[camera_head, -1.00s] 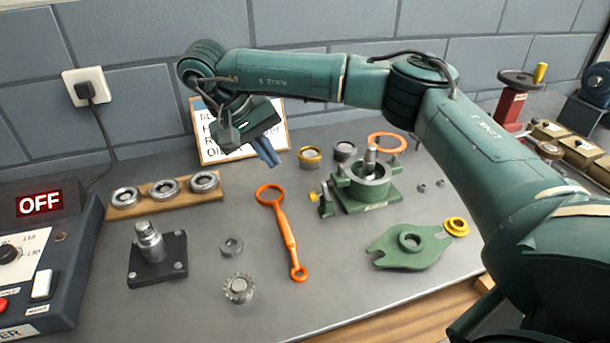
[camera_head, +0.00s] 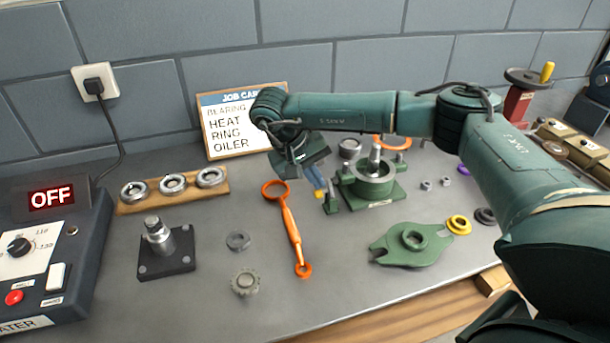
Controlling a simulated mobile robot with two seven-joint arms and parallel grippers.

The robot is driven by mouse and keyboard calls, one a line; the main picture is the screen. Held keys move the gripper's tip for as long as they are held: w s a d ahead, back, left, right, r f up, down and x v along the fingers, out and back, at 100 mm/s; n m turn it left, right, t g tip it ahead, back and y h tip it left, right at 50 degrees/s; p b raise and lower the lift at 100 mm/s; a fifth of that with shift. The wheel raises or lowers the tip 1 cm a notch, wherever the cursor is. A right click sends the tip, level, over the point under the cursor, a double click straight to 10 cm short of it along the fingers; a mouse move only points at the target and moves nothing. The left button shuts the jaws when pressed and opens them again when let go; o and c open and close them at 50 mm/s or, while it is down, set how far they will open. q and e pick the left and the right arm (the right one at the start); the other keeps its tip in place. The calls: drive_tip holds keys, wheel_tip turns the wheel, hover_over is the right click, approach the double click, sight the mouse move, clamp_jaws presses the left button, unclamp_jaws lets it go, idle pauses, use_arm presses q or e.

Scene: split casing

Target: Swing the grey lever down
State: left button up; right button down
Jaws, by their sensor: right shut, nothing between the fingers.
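My right gripper (camera_head: 316,180) is shut and empty. Its bluish fingers point down at the left side of the green casing (camera_head: 371,188), close to a small yellow piece (camera_head: 320,193) and a short dark green upright part (camera_head: 331,203). I cannot tell whether the fingertips touch either of them. A grey pin (camera_head: 375,156) stands upright in the casing. I cannot clearly make out a grey lever; it may be small or partly hidden by the gripper at the casing's left side. My left gripper is not in view.
An orange wrench-like tool (camera_head: 290,228) lies left of the casing. A green cover plate (camera_head: 412,247) lies in front. A job card (camera_head: 235,122) stands behind, and a wooden strip with rings (camera_head: 215,190) lies left.

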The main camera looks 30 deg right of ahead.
idle(0.4)
drive_tip(key=shift+d+y, duration=0.15)
drive_tip(key=shift+y, duration=0.15)
drive_tip(key=shift+s+d+r+y, duration=0.1)
drive_tip(key=shift+y, duration=0.4)
drive_tip(key=shift+d, duration=0.1)
